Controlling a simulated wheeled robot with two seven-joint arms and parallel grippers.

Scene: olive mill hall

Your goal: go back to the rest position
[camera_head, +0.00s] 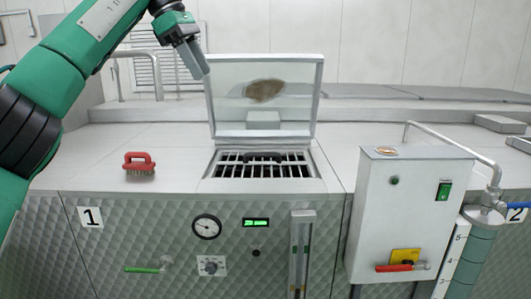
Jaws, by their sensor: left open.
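My left arm, green with black joint rings, comes in from the left edge. My left gripper (198,62) is raised at the top, just left of the upper corner of the clear lid. Its grey fingers point down and a little to the right, seen nearly edge-on, and nothing shows between them. The gripper hangs well above the counter; whether it is clear of the lid in depth is hard to tell. My right gripper is out of view.
The clear lid (291,97) stands open, with a brown smear (265,91). Before it lies a dark grate (240,171). A red brush (138,162) lies on the bare counter (85,165). A grey box (408,215) with a pipe stands right.

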